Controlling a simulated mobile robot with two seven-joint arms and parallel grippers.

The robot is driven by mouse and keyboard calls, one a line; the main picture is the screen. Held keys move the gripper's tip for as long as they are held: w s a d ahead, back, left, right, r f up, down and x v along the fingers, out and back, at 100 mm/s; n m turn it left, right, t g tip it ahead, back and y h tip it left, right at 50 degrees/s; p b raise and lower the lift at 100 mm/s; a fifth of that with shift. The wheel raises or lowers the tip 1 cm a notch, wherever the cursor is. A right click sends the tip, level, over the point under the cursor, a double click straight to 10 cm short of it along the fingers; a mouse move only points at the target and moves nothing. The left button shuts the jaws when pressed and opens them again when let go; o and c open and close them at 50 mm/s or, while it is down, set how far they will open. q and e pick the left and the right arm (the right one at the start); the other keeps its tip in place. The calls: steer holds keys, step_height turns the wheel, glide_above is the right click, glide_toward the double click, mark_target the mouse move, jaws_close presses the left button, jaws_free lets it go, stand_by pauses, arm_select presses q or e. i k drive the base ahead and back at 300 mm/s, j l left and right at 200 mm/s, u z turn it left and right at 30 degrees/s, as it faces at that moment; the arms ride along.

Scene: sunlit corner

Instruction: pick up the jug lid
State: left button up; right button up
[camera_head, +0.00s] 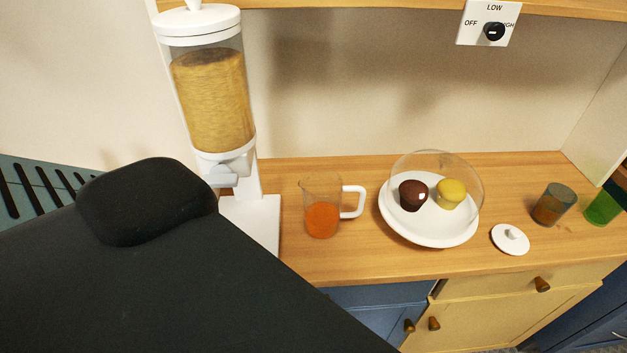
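The jug lid (511,239) is a small white disc with a round knob on top. It lies flat on the wooden counter near the front edge, to the right of the white plate. The glass jug (321,208) stands upright on the counter further left. It has a white handle, holds orange liquid and has no lid on it. A large dark part of my own body covers the lower left of the view. Neither of my grippers shows.
A white plate (428,237) with two muffins under a clear dome stands between jug and lid. A dark glass (554,204) and a green glass (603,207) stand right of the lid. A cereal dispenser (211,100) stands left. Drawers with knobs are below the wooden counter (367,261).

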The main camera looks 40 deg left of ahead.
mark_target(509, 238)
steer(key=u, duration=0.45)
steer(key=i+l+u, duration=0.1)
steer(key=u, duration=0.35)
steer(key=l+u, duration=0.1)
steer(key=u, duration=0.35)
steer(key=i+l+u, duration=0.1)
steer(key=u, duration=0.35)
steer(key=k+l+u, duration=0.15)
steer(key=l+u, duration=0.3)
steer(key=k+l+u, duration=0.15)
steer(key=u, duration=0.3)
steer(key=k+l+u, duration=0.35)
steer(key=k+l, duration=0.95)
